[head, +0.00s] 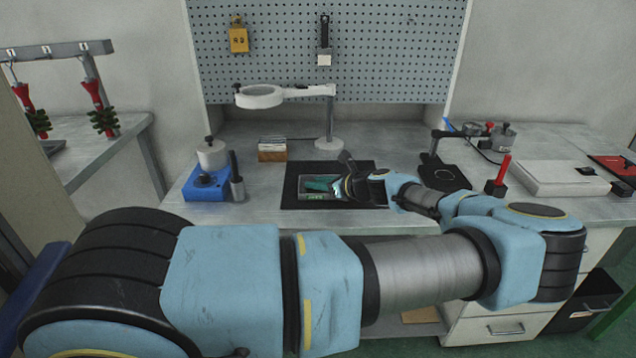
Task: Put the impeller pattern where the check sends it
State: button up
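A small shallow tray (306,196) sits on a black mat (291,199) in the middle of the bench. Teal-green wax shows inside the tray (318,184); it may be the impeller pattern, but it is too small and too covered to tell its shape. My gripper (350,186) is at the right end of the tray, low over the mat, with my arm reaching in from the right. The fingers are small and dark, and I cannot tell whether they are open or touch the wax.
A magnifier lamp (262,96) stands behind the mat. A blue-based device (207,184) is at the left. A black stand (441,174), a red-topped post (502,172), a white flat box (556,178) and a red item (613,165) are at the right. Green wax trees (104,121) hang far left.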

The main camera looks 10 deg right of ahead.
jog(key=shift+o, duration=1.4)
jog(key=shift+r, duration=0.1)
jog(key=shift+s+d+r, duration=0.1)
jog(key=b+v, duration=0.3)
jog(key=v, duration=0.8)
jog(key=shift+s+d+r, duration=0.2)
jog(key=shift+s, duration=0.05)
